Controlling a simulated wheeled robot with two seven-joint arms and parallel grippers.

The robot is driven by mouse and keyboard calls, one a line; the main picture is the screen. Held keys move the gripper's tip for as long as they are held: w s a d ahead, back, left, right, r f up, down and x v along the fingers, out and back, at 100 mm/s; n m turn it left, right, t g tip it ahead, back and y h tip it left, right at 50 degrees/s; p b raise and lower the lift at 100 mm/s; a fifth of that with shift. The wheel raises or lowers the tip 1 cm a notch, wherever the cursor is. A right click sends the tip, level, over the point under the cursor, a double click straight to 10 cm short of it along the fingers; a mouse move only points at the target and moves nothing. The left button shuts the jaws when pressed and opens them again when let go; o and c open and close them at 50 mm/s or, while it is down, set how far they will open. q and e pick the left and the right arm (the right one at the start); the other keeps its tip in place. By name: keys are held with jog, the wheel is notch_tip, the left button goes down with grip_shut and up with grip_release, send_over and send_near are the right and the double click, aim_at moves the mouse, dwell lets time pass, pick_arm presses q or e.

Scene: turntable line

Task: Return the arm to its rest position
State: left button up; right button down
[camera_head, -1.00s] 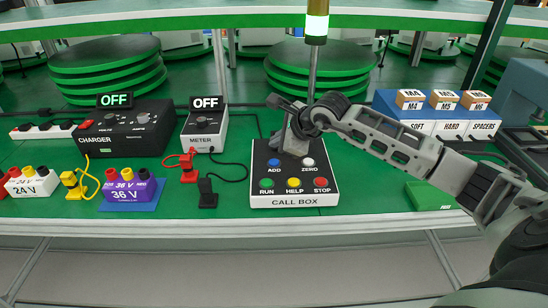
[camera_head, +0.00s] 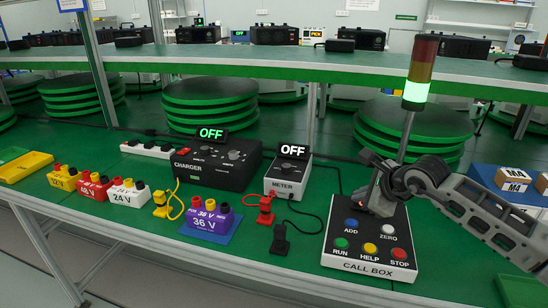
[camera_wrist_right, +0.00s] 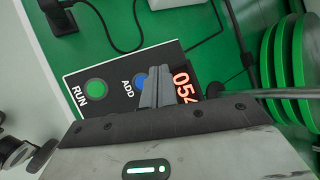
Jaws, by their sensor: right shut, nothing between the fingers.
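My right gripper (camera_head: 376,208) is over the upper part of the call box (camera_head: 368,265), between its ADD and ZERO buttons in the head view. Its fingers are together and hold nothing. In the right wrist view the closed fingers (camera_wrist_right: 157,88) are beside the blue ADD button (camera_wrist_right: 139,80) and cover part of a display with red digits (camera_wrist_right: 184,84). The green RUN button (camera_wrist_right: 96,87) is clear of the gripper. I cannot tell whether the fingertips touch the box. My right arm (camera_head: 470,205) comes in from the right. My left gripper is not in view.
A stack light (camera_head: 420,72) with its lower section lit green stands behind the call box. The meter (camera_head: 288,178) and charger (camera_head: 213,162) both read OFF. Labelled boxes (camera_head: 513,180) stand at the right.

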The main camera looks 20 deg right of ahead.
jog(key=s+a+f+m+t+y, duration=0.1)
jog(key=s+a+m+t+y, duration=0.1)
jog(key=s+a+m+y, duration=0.35)
jog(key=s+a+m+t+y, duration=0.1)
jog(key=s+a+m+y, duration=0.1)
jog(key=a+m, duration=0.55)
jog(key=s+a+f+m+t+y, duration=0.1)
jog(key=s+a+m+t+y, duration=0.2)
jog(key=a, duration=0.6)
jog(key=s+f+m+g+h, duration=0.2)
jog(key=s+f+m+h, duration=0.2)
jog(key=m, duration=1)
jog(key=s+d+f+m+g+h, duration=0.1)
jog(key=s+f+m+h, duration=0.4)
jog(key=s+f+m, duration=0.5)
jog(key=f+m+g, duration=0.1)
jog(key=m, duration=0.3)
jog(key=shift+s+f+m, duration=0.15)
jog(key=shift+f+m, duration=0.1)
jog(key=shift+m, duration=0.15)
